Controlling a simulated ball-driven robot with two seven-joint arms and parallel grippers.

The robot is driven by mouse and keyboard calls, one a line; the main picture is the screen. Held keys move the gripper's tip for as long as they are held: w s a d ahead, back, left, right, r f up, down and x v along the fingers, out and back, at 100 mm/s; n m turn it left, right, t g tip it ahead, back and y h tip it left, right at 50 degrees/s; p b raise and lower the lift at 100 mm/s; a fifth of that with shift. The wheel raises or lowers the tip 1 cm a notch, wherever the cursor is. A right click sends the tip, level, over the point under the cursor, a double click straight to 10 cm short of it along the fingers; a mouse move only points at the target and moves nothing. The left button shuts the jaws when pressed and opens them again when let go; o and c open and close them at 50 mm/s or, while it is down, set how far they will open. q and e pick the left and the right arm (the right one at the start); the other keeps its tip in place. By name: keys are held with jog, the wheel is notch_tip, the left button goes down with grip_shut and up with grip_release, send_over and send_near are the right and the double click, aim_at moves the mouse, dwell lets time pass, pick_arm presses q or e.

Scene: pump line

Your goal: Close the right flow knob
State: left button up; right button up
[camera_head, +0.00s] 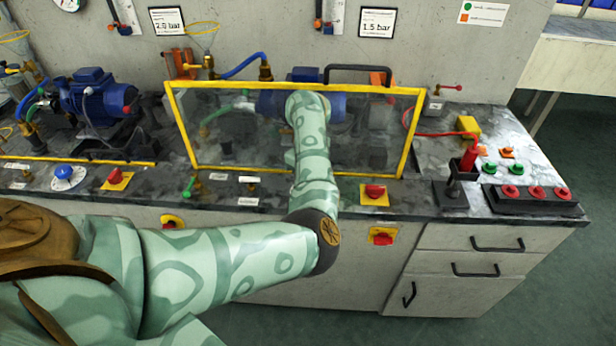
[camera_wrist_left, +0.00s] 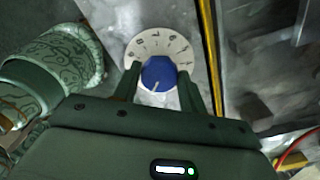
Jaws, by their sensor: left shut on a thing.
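The right flow knob is a blue knob (camera_wrist_left: 159,72) on a round white dial plate (camera_wrist_left: 143,47) with numbers, seen in the left wrist view. My left gripper (camera_wrist_left: 160,86) has one finger on each side of the blue knob and is shut on it. The white mark on the knob points toward the lower edge of the picture. In the head view my left arm covers this knob, and the gripper itself is hidden. The other flow knob (camera_head: 66,176), blue on a white dial, sits on the left part of the bench front. My right gripper is in neither view.
A clear guard with a yellow frame (camera_head: 292,172) stands behind the bench's front edge. Red switches on yellow plates (camera_head: 374,192) flank the arm. A green-handled valve (camera_head: 189,187) is left of it. A red-button box (camera_head: 535,203) is at right.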

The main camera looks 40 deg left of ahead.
pick_arm(q)
jog(key=o, duration=1)
jog(key=shift+r, duration=0.1)
notch_tip(320, 180, up, 16)
jog(key=p, duration=0.6)
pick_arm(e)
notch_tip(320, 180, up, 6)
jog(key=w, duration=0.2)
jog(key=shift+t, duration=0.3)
